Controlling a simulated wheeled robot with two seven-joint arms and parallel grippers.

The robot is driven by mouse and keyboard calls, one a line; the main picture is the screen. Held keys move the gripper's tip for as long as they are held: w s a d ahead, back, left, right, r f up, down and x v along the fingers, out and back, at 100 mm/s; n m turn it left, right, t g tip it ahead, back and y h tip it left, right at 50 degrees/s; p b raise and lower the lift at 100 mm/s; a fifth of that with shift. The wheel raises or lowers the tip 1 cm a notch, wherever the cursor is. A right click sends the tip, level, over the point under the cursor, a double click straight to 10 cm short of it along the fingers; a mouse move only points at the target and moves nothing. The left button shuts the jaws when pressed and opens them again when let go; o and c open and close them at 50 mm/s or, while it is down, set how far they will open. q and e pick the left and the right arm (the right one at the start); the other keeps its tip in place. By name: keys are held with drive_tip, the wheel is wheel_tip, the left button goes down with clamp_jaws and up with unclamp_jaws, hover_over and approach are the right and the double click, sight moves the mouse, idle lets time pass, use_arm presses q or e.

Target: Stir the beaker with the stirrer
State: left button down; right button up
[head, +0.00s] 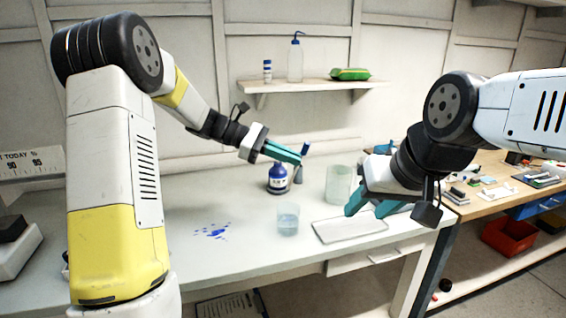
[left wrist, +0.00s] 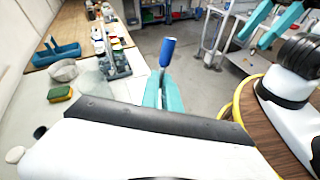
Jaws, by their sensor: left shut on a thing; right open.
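My left gripper (head: 298,160) is shut on the stirrer, whose blue handle (head: 305,148) sticks up above the teal fingertips. A greyish part shows below the fingertips. The left wrist view also shows the blue handle (left wrist: 167,52) upright at the fingertips (left wrist: 163,92). A small clear beaker (head: 288,219) with pale liquid stands on the white bench, in front of and below the left gripper. A larger clear beaker (head: 339,184) stands to its right and further back. The stirrer appears apart from both. My right gripper (head: 372,209) is open and empty near the tray.
A dark blue bottle (head: 278,180) stands behind the small beaker. A flat white tray (head: 350,229) lies to the right. Blue spots (head: 213,231) mark the bench at left. A wall shelf (head: 310,85) holds bottles and a green pack. A wooden bench (head: 480,182) adjoins at right.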

use_arm(q)
wheel_tip(320, 180, down, 14)
drive_tip(key=shift+r, duration=0.15)
idle(1.4)
drive_tip(key=shift+a, duration=0.15)
